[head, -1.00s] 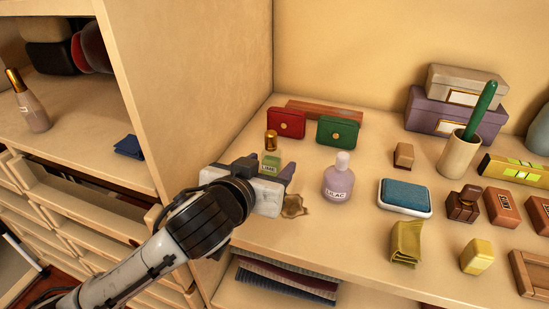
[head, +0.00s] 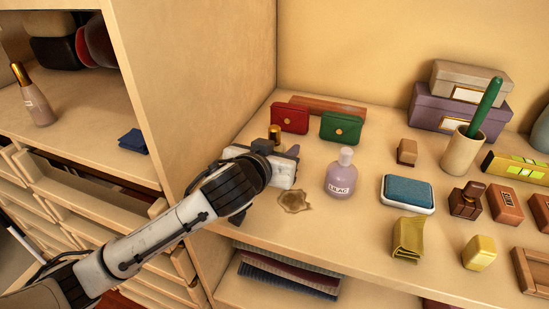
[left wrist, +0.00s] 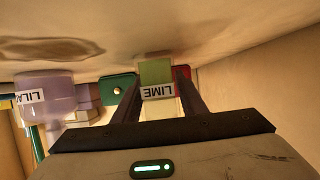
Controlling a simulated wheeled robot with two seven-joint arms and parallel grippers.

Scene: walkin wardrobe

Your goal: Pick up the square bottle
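The square bottle, green with a LIME label and a gold cap (head: 275,133), stands on the shelf board near the wardrobe divider. In the head view my gripper hides most of its body. In the left wrist view its green body (left wrist: 155,74) and label show upside down. My left gripper (left wrist: 158,82) is open, with one finger on each side of the bottle near the fingertips. Small gaps seem to remain, but contact is hard to judge. In the head view the left gripper (head: 268,165) is low at the shelf. My right gripper is not in view.
A round LILAC bottle (head: 340,175) stands right of the gripper, with a brown stain (head: 295,200) on the board between. A blue-topped box (head: 408,192) is farther right. The divider (head: 205,80) rises close on the left.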

